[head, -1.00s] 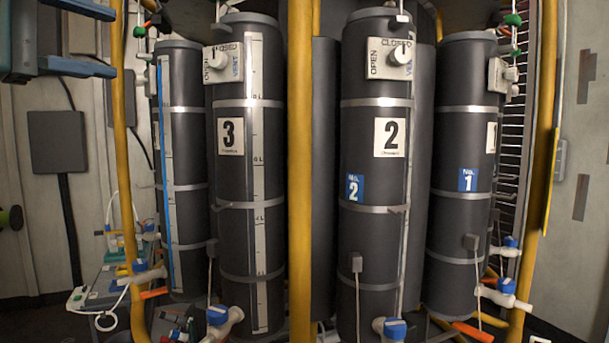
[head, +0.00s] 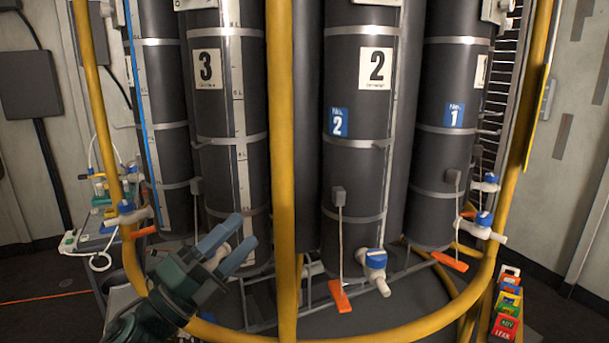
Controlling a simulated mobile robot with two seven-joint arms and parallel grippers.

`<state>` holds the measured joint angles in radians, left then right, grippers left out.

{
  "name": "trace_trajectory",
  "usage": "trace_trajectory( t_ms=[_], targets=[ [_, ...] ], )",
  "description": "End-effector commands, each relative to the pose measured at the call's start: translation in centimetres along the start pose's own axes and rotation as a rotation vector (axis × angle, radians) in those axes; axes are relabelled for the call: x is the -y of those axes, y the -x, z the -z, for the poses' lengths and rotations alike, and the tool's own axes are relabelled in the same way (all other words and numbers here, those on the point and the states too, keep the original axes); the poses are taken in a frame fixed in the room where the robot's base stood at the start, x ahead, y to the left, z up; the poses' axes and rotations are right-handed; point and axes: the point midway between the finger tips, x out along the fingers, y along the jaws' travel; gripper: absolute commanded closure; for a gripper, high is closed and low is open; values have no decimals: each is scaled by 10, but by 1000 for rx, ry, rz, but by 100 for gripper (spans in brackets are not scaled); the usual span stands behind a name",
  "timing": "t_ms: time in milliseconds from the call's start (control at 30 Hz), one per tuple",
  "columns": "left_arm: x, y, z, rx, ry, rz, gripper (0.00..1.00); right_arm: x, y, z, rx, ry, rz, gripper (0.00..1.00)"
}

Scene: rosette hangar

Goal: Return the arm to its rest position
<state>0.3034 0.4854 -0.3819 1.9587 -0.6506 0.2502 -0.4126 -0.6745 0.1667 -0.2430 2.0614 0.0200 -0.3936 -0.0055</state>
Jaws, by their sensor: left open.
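My left gripper (head: 241,234) is in the lower left of the head view, its two blue-grey fingers apart and pointing up and to the right. It is in front of the foot of the dark cylinder marked 3 (head: 207,110). A bit of white shows between the fingers, where that cylinder's valve mostly lies hidden; I cannot tell whether they touch. My right gripper is not in view.
A yellow upright pole (head: 280,150) and a curved yellow rail stand close to the gripper. Cylinder 2 (head: 365,150) has a blue-handled valve (head: 376,261) and an orange tag (head: 340,296). Coloured blocks (head: 507,305) stand at lower right.

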Motion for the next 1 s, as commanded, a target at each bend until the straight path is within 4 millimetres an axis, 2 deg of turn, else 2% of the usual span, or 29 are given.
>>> trace_trajectory(
  t_ms=[33,167,300,433,500,600,700,767,1000],
  targets=[
    [-27,20,4,88,162,-47,48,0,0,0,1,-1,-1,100],
    [-91,78,17,336,564,-168,48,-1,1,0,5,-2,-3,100],
    [-155,156,52,631,965,-303,48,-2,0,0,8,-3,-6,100],
    [-194,229,98,894,1267,-410,48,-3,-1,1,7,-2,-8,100],
    [-205,261,123,1015,1391,-455,48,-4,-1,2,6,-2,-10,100],
    [-214,296,152,1149,1518,-501,48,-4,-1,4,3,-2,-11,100],
    [-217,316,171,1232,1592,-528,48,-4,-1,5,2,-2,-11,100],
    [-218,322,177,1257,1614,-535,48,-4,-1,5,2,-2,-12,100],
    [-218,324,178,1264,1621,-537,48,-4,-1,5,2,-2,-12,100]
  ],
)
